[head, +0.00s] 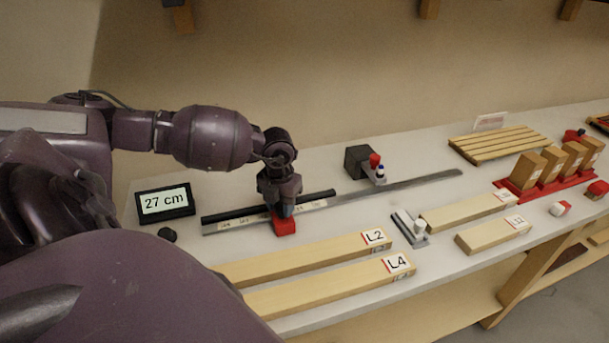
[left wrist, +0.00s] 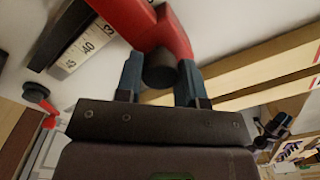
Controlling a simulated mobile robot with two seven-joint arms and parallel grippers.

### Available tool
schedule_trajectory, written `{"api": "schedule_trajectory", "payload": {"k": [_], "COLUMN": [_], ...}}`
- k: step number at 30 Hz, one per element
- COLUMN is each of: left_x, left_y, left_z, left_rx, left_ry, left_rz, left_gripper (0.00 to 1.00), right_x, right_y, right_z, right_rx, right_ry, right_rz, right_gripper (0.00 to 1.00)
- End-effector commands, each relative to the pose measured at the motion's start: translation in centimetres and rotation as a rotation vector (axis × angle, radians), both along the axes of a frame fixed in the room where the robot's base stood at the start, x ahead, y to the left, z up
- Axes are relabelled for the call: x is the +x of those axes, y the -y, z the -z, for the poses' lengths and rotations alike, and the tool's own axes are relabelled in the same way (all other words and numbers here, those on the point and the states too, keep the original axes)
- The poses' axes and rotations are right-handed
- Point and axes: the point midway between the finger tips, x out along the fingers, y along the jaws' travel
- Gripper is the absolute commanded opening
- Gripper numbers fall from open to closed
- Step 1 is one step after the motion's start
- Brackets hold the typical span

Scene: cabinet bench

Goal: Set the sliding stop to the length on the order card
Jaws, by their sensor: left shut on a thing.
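The order card (head: 164,203) is a small dark-framed display reading "27 cm" at the left of the bench. The sliding stop (head: 285,226) is a red block on the long rail (head: 420,184), against the scale strip (head: 240,221). My left gripper (head: 284,208) is above the stop. In the left wrist view its two teal fingers are shut on the stop's dark round knob (left wrist: 160,70). My right gripper is not in view.
Long boards marked L2 (head: 310,257) and L4 (head: 330,288) lie in front of the rail. A dark block with a red and blue part (head: 358,160) stands behind it. Shorter boards, a slatted tray (head: 500,145) and a red rack (head: 545,192) are at right.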

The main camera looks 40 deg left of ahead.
Motion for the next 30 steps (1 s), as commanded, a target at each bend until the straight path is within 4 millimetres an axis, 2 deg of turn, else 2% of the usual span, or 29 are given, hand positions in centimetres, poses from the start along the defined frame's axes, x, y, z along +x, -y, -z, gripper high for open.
{"api": "schedule_trajectory", "payload": {"k": [14,30], "left_x": [-1.7,-4.0], "left_y": [-0.9,-2.1], "left_z": [0.0,0.0], "left_rx": [0.001,0.001], "left_ry": [-0.003,-0.003], "left_rz": [-0.001,0.000], "left_gripper": [0.22,0.22], "right_x": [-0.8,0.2], "right_y": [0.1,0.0], "right_z": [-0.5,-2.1], "right_rx": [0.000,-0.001], "right_ry": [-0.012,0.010], "right_rz": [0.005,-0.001], "right_gripper": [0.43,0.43]}}
